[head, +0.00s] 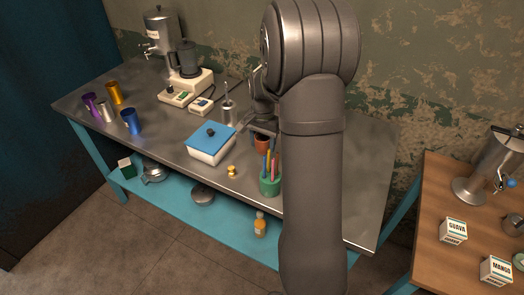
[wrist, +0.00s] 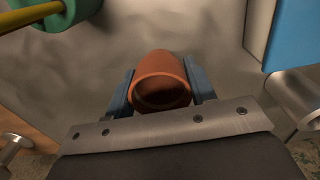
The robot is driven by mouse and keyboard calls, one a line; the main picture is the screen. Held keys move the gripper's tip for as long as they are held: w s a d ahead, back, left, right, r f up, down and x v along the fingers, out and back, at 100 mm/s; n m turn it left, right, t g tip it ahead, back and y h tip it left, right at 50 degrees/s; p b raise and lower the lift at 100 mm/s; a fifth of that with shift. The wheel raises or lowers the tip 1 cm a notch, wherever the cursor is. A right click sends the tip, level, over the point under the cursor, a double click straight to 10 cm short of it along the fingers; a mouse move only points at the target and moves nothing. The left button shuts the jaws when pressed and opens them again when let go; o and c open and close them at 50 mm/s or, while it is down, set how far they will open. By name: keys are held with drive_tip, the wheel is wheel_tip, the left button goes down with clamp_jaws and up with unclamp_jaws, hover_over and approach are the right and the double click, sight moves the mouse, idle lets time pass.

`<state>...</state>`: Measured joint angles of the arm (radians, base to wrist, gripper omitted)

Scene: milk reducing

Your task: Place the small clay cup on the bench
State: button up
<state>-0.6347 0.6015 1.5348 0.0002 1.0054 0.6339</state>
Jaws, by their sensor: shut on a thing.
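The small clay cup (wrist: 161,72) is reddish-brown, and its open mouth shows in the wrist view. My gripper (wrist: 160,90) is shut on it, with one blue-grey finger on each side. In the head view the clay cup (head: 262,144) shows in part under my gripper (head: 263,128), behind the pens, and my arm hides much of the area. The bench (head: 368,165) has a grey metal top and a teal frame. The cup is over the bench top; I cannot tell whether its base touches it.
A green pen holder (head: 270,186) with several pens stands just in front of the cup. A white box with a blue lid (head: 210,142) is left of it. A metal holder (head: 229,112) stands behind. The right part of the bench top looks clear.

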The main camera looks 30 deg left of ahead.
sight(262, 151)
drive_tip(key=shift+a+f, duration=0.15)
drive_tip(key=shift+a, duration=0.05)
drive_tip(key=shift+f, duration=1.9)
drive_tip(key=shift+f, duration=0.15)
drive_tip(key=o, duration=1)
drive_tip(key=shift+o, duration=0.3)
wheel_tip(262, 151, up, 12)
